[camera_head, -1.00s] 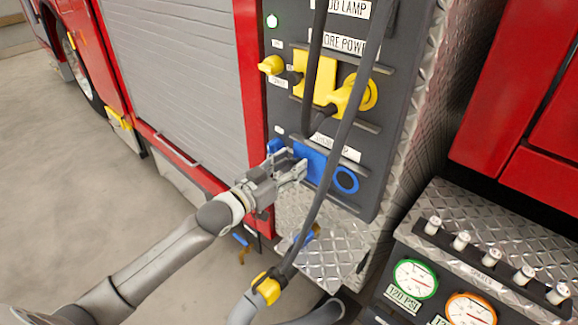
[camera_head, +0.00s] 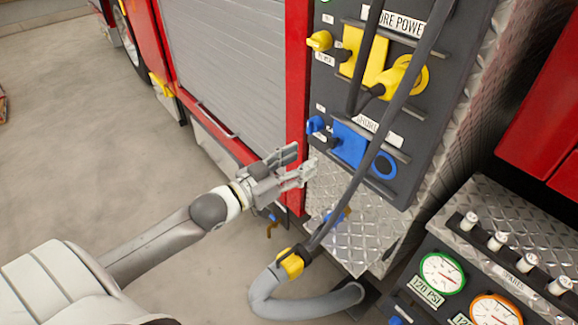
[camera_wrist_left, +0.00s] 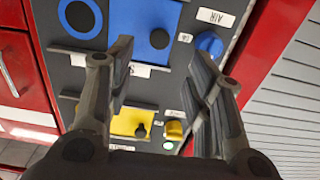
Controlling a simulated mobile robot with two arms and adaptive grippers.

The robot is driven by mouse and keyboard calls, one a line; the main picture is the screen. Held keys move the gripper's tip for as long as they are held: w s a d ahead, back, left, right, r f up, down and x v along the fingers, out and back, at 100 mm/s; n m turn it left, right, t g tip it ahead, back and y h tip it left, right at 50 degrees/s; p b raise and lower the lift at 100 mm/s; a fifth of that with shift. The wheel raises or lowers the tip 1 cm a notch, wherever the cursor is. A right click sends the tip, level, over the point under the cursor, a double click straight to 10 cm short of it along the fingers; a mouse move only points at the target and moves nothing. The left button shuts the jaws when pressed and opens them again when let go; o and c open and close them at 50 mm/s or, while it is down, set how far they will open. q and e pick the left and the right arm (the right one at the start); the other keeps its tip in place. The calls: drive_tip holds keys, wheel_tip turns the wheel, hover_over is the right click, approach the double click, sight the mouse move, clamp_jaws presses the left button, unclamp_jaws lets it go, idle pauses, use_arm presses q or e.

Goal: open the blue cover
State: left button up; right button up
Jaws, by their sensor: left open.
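The blue cover (camera_head: 348,143) is a flat blue plate low on the dark control panel, with a blue ring (camera_head: 384,165) on its right and a blue knob (camera_head: 315,124) on its left. It looks flat against the panel. My left gripper (camera_head: 303,162) is open and empty, below and left of the cover, apart from it. In the left wrist view the open fingers (camera_wrist_left: 160,55) frame the panel, with the blue cover (camera_wrist_left: 150,18) beyond them, a dark round spot on it, and the blue knob (camera_wrist_left: 210,43) near the right finger. My right gripper is not in view.
Above are a yellow cover (camera_head: 368,55) and plug (camera_head: 404,75). A dark cable (camera_head: 385,120) hangs across the panel's front, passing close to the blue ring. A grey hose with a yellow coupling (camera_head: 290,263) hangs below. A diamond-plate ledge (camera_head: 350,235) juts out under the panel.

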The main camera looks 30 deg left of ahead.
use_arm(q)
drive_tip(key=shift+v, duration=1.25)
drive_tip(key=s+a+f+n+g+y, duration=0.1)
drive_tip(key=a+f+g+y, duration=0.2)
drive_tip(key=f, duration=0.9)
drive_tip(key=a+f+n+y, duration=0.2)
drive_tip(key=a+f, duration=0.3)
drive_tip(key=f, duration=0.6)
drive_tip(key=s+f+g+y, duration=0.1)
drive_tip(key=s+f+g, duration=0.1)
drive_tip(key=s+f, duration=0.5)
drive_tip(key=s+f+g+y, duration=0.1)
drive_tip(key=s+f+g, duration=0.1)
drive_tip(key=f, duration=0.8)
drive_tip(key=s+d+f+g, duration=0.3)
drive_tip(key=s+f+g, duration=0.1)
drive_tip(key=s+f, duration=0.9)
drive_tip(key=s+d+f+g, duration=0.2)
drive_tip(key=s+d+f, duration=0.2)
drive_tip(key=s, duration=0.5)
drive_tip(key=s+d+f+m+g, duration=0.1)
drive_tip(key=s+d+f+g, duration=0.2)
drive_tip(key=s, duration=0.7)
drive_tip(key=shift+d+f+m+h, duration=0.3)
drive_tip(key=shift+d+f+h, duration=0.1)
drive_tip(key=shift+d+f, duration=0.65)
